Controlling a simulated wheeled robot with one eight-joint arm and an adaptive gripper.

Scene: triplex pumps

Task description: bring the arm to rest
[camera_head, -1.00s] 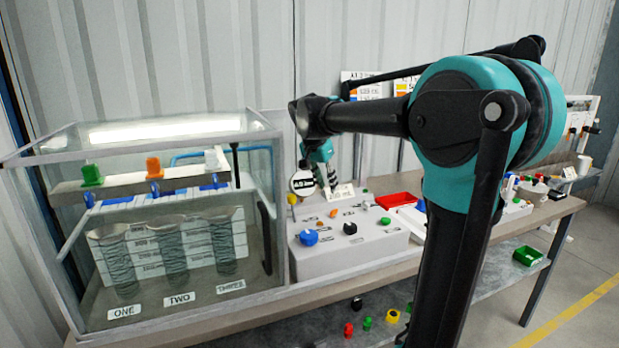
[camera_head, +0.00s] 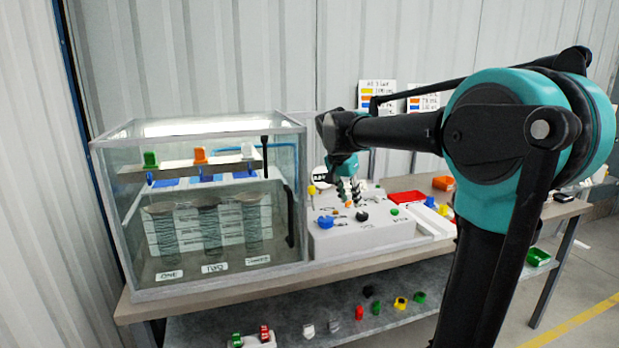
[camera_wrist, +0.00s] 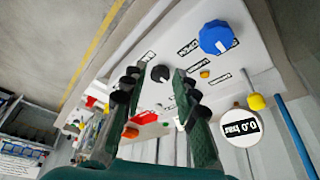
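My arm reaches left over the bench, its elbow large in the head view. The box's black knob (camera_wrist: 160,73) shows between the fingers, beyond the tips. A blue knob (camera_wrist: 216,37) and a round gauge reading 0.0 (camera_wrist: 240,127) lie to the right. I cannot tell the exact gap between fingertips and box.
A glass tank (camera_head: 215,278) with three coiled columns stands left of the box. A red tray (camera_head: 406,197) and an orange bin (camera_head: 443,183) lie to the right. Several coloured knobs sit on the lower shelf (camera_head: 330,322). Open floor (camera_head: 590,270) lies at right.

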